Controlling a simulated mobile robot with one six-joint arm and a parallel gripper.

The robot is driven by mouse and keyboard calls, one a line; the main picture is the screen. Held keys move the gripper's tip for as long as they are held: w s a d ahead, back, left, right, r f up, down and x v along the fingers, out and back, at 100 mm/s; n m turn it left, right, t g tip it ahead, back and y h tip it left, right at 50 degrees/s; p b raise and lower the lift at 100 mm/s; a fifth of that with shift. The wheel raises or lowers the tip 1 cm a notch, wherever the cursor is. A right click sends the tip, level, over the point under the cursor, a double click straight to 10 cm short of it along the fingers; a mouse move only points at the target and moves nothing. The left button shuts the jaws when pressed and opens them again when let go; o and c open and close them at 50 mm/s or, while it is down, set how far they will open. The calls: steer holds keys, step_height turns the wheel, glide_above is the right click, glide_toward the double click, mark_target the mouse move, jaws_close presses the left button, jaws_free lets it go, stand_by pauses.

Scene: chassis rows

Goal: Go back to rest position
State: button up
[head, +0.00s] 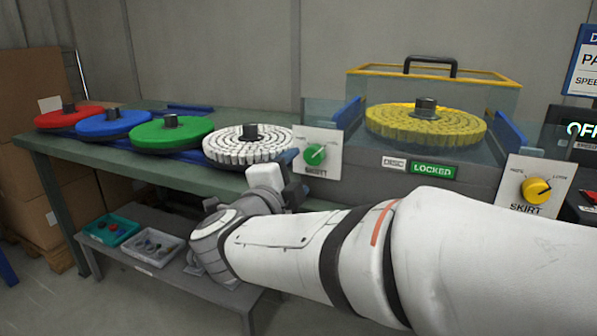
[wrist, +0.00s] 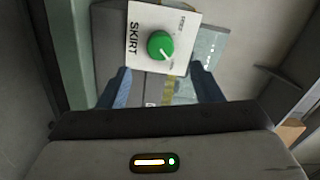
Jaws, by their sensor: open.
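My gripper (wrist: 162,82) is open and empty in the wrist view, its two fingers apart. Beyond them is a white SKIRT panel (wrist: 140,30) with a green knob (wrist: 160,45). In the head view my white arm reaches from the lower right to the left, in front of the bench. My gripper (head: 290,180) is partly hidden by my wrist there, below and left of the same green knob (head: 314,154). The fingers look clear of the knob, but the exact gap is hard to tell.
Red (head: 69,117), blue (head: 113,124), green (head: 170,131) and white (head: 248,145) discs line the bench (head: 120,165). A yellow disc (head: 425,124) sits behind a clear guard, above a LOCKED sign (head: 433,171). A yellow SKIRT knob (head: 536,190) is at right. Small bins (head: 112,230) stand on a low shelf.

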step_height(320, 180, up, 11)
steer(key=w+d+n+g+y+p, duration=0.1)
steer(key=w+n+g+y+p, duration=0.1)
steer(key=n+y+p, duration=1.05)
steer(key=s+d+n+g+h+p, duration=0.6)
steer(key=s+d+g+p, duration=0.6)
steer(key=s+d+p, duration=0.5)
steer(key=s+p, duration=0.3)
steer(key=shift+d, duration=0.35)
steer(key=shift+n, duration=0.25)
